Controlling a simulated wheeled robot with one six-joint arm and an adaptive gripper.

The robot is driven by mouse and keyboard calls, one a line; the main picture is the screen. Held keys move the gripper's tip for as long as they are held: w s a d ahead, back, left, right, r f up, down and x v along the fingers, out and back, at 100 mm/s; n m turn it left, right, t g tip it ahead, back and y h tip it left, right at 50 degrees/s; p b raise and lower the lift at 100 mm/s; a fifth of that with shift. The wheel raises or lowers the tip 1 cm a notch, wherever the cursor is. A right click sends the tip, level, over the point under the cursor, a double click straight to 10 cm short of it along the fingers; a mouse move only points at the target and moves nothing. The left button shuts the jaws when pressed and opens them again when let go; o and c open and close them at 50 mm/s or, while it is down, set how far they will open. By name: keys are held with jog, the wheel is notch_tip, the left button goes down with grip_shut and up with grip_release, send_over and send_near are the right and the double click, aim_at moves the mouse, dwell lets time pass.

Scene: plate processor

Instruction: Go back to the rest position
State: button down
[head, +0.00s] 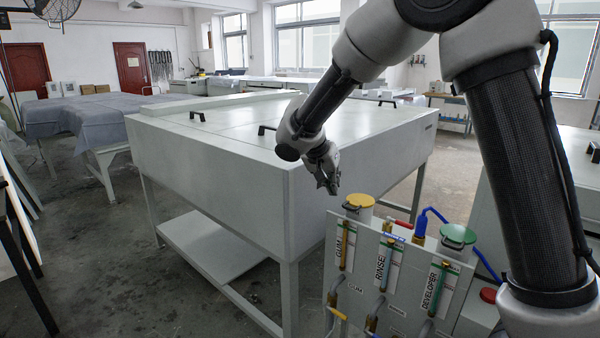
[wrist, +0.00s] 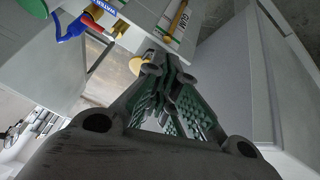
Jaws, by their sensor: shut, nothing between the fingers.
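My gripper (head: 328,183) hangs at the end of my arm, pointing down, just in front of the near right corner of the white plate processor (head: 225,150). It is above and left of the panel labelled GUM, RINSE and DEVELOPER (head: 385,275). In the wrist view my gripper (wrist: 170,75) has its dark fingers with green pads drawn together at the tips, and nothing shows between them. The GUM label (wrist: 172,25) is at the top of that view, beyond the fingertips. My gripper looks apart from the panel and the processor.
A yellow cap (head: 359,200) and a green cap (head: 458,235) top containers behind the panel. A blue hose (head: 432,213) bends up near them. Black handles (head: 267,129) stand on the processor lid. A cloth-covered table (head: 85,115) is at left; grey floor (head: 110,240) is open before it.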

jog(key=s+d+r+n+y, duration=0.1)
jog(key=s+d+r+n, duration=0.1)
jog(key=s+d, duration=0.5)
jog(key=s+d+r+n+y, duration=0.1)
jog(key=s+d, duration=0.6)
jog(key=s, duration=0.8)
jog(key=s+d+r+n+y, duration=0.2)
jog(key=s+d+r, duration=0.3)
jog(key=s, duration=0.7)
jog(key=shift+d+r+n+y, duration=0.3)
jog(key=shift+d+y, duration=0.1)
jog(key=shift+d, duration=0.8)
jog(key=shift+s, duration=0.1)
